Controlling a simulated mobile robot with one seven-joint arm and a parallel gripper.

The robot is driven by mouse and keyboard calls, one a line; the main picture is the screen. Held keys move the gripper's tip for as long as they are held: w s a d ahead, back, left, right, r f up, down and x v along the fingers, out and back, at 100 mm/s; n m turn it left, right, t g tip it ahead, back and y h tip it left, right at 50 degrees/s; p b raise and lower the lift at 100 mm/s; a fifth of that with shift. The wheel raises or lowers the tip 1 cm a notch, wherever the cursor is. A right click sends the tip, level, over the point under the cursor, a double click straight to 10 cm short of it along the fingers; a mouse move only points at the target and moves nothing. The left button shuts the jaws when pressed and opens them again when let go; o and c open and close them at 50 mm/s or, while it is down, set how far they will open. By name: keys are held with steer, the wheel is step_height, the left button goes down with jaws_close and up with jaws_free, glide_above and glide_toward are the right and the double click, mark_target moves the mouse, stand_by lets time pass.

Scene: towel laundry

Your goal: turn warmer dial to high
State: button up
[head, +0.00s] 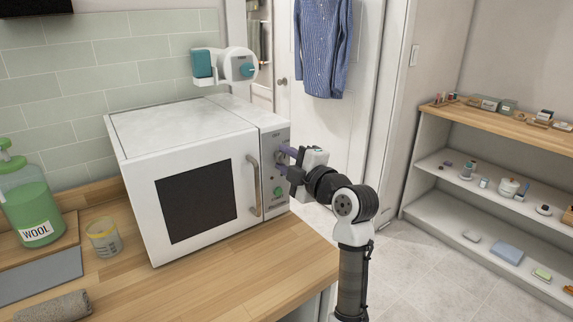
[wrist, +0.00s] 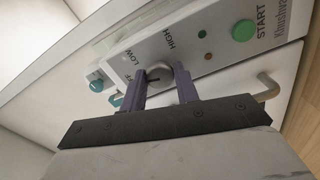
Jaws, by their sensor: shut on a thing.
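The warmer (head: 185,120) is a white box with a dark window and a side handle, standing on the wooden counter. Its control panel (head: 270,185) faces my gripper (head: 284,160). In the wrist view the grey round dial (wrist: 158,72) sits between the two purple fingers of my gripper (wrist: 160,80), which is shut on it. LOW and HIGH are printed above the dial, and OFF is partly hidden at its left. A dark mark on the dial appears to lie toward OFF. A green START button (wrist: 243,30) is to the right.
The warmer's handle (head: 254,185) stands out just left of the panel. A green WOOL bottle (head: 30,205), a small cup (head: 102,238) and a rolled towel (head: 55,306) are on the counter. A shelf unit (head: 425,150) stands at right, with open floor before it.

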steer(key=m+b, duration=0.1)
steer(key=m, duration=0.4)
steer(key=shift+m, duration=0.3)
steer(key=m, duration=0.5)
steer(key=shift+p, duration=0.3)
steer(key=m+p, duration=0.2)
steer(key=m, duration=0.4)
steer(key=shift+m+p, duration=1.25)
steer(key=shift+m, duration=0.95)
steer(key=shift+f, duration=0.1)
steer(key=o, duration=1)
steer(key=shift+c, duration=0.2)
steer(key=b+v, duration=0.3)
steer(key=v, duration=1.1)
steer(key=shift+b, duration=0.4)
